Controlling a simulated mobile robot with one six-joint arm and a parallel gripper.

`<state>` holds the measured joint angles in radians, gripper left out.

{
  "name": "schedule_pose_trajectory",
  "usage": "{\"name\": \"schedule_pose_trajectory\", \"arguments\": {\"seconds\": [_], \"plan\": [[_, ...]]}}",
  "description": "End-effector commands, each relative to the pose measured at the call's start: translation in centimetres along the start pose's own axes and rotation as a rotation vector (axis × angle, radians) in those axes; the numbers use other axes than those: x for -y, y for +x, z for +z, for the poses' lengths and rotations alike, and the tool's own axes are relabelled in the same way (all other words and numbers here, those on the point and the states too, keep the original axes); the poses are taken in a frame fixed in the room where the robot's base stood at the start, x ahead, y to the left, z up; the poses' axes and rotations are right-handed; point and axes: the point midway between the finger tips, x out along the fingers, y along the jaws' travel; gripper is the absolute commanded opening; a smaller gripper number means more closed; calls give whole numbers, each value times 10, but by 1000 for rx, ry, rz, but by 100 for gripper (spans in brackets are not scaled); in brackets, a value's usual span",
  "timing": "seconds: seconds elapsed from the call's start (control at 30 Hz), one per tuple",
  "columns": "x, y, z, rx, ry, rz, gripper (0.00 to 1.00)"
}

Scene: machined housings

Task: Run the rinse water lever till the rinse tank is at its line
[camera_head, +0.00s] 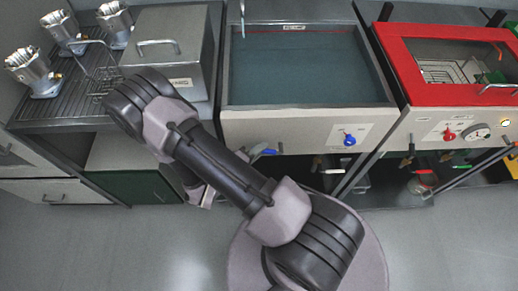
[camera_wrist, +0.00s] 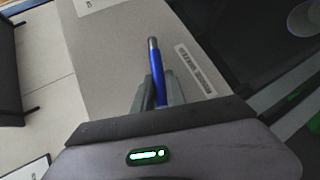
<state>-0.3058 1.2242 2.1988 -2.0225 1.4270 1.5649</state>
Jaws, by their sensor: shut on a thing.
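The rinse tank (camera_head: 235,114) is an open, pale-fronted basin in the middle of the head view, holding blue-grey water (camera_head: 305,70). A thin reddish line shows faintly near its back wall, but I cannot tell exactly how the water stands against it. A blue lever (camera_wrist: 157,75) with a metal tip is between the fingers of my gripper (camera_wrist: 158,92) in the wrist view; the gripper is shut on it. Part of a blue handle (camera_head: 265,151) shows below the tank front in the head view, where my arm hides most of the gripper.
A blue knob (camera_head: 348,139) is on the tank's front. A red-framed unit (camera_head: 394,57) with a red knob (camera_head: 448,134) and gauge stands right. A grey lidded box (camera_head: 165,65) and a rack with metal parts (camera_head: 32,70) stand left. The floor in front is clear.

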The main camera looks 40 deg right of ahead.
Motion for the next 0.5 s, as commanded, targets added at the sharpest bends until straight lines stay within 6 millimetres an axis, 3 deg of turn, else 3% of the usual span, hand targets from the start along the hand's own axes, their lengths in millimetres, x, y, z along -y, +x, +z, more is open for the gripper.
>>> {"name": "schedule_pose_trajectory", "arguments": {"seconds": [0.07,0.1,0.2,0.5], "plan": [[1,0,0,0,-1,0,0],[1,0,0,0,-1,0,18],[1,0,0,0,-2,0,38],[1,0,0,-1,-3,0,38]]}}
